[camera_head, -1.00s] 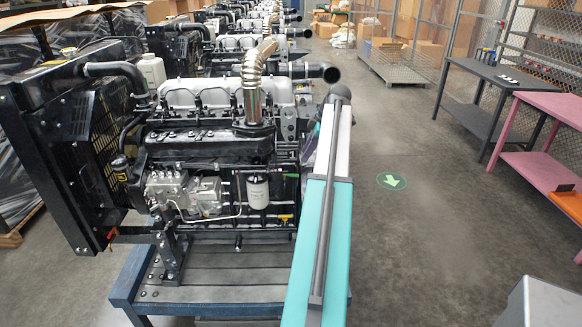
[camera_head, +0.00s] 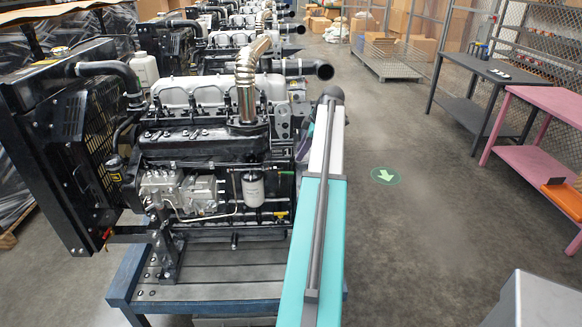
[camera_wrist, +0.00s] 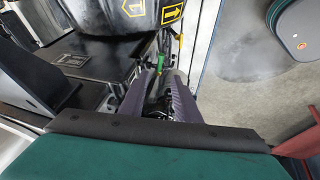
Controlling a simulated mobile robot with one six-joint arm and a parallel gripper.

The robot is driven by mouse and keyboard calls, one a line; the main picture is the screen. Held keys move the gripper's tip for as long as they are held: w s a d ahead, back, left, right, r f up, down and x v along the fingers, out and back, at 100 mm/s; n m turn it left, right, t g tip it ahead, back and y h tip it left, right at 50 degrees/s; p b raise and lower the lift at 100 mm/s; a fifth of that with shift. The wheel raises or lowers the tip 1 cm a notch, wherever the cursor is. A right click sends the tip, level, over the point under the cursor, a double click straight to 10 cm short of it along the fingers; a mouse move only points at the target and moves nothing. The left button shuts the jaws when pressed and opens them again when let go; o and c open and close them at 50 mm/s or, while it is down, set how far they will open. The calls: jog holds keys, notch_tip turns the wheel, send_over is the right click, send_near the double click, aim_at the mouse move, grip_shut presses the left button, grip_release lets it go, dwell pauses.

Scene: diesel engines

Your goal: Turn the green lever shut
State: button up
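A small green lever (camera_wrist: 160,63) shows in the wrist view, just beyond the fingertips, below a black part with yellow arrow labels. My gripper (camera_wrist: 160,80) has two purple-grey fingers standing apart, with dark engine parts visible between them. The lever lies near the gap between the tips; I cannot tell whether either finger touches it. In the head view, the diesel engine (camera_head: 200,150) stands at left centre. My teal and white arm reaches along its right side and hides most of my gripper; a bit of purple shows beside the arm.
The engine sits on a blue-edged stand (camera_head: 200,291), with a black radiator frame (camera_head: 62,165) at left. More engines line up behind. The floor (camera_head: 410,235) right of my arm is clear, up to a grey table (camera_head: 490,72) and a pink table (camera_head: 545,172).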

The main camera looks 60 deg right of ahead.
aim_at(291, 173)
jog(key=shift+p+x, duration=1.5)
jog(key=shift+x, duration=3.75)
grip_shut()
